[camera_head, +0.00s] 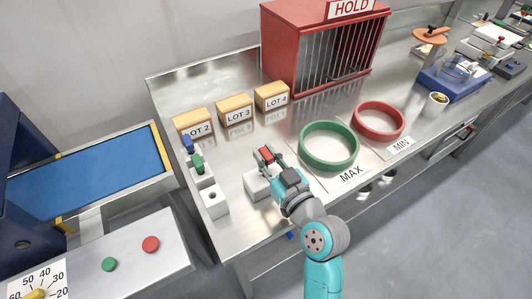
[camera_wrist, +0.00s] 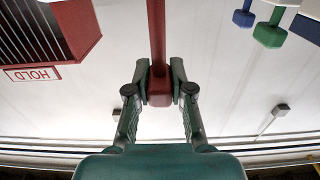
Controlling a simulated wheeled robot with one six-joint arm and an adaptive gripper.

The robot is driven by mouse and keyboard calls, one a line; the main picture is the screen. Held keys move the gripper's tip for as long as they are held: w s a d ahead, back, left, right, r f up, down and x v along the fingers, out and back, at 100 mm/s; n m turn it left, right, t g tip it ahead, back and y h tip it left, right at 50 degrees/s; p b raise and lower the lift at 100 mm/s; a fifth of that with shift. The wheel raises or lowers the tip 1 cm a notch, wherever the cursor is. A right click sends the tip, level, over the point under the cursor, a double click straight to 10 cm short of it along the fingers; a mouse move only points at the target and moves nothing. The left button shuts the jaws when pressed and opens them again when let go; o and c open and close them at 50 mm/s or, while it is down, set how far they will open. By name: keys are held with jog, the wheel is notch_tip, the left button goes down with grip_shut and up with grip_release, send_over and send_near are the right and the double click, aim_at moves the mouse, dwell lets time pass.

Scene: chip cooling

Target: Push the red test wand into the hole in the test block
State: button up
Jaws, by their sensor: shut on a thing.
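My gripper (camera_head: 268,158) is shut on the red test wand (camera_head: 265,154), whose red head shows above the fingers. In the wrist view the wand (camera_wrist: 158,88) sits between both fingertips, its red length running up out of the picture. A pale block (camera_head: 257,184), perhaps the test block, stands on the steel bench just below and partly behind my gripper. Its hole, the wand's lower end and whether they touch are hidden. To the left, a white stepped holder has an empty dark hole in its nearest block (camera_head: 214,203).
A green wand (camera_head: 197,163) and a blue wand (camera_head: 188,143) stand in the holder. Several wooden LOT boxes (camera_head: 234,108) are behind. A green ring (camera_head: 329,145), a red ring (camera_head: 379,121) and the red HOLD cage (camera_head: 277,50) lie to the right and back.

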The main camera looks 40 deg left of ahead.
jog(key=shift+f, duration=0.8)
jog(key=o, duration=0.9)
jog(key=v, duration=1.2)
jog(key=shift+f, duration=0.1)
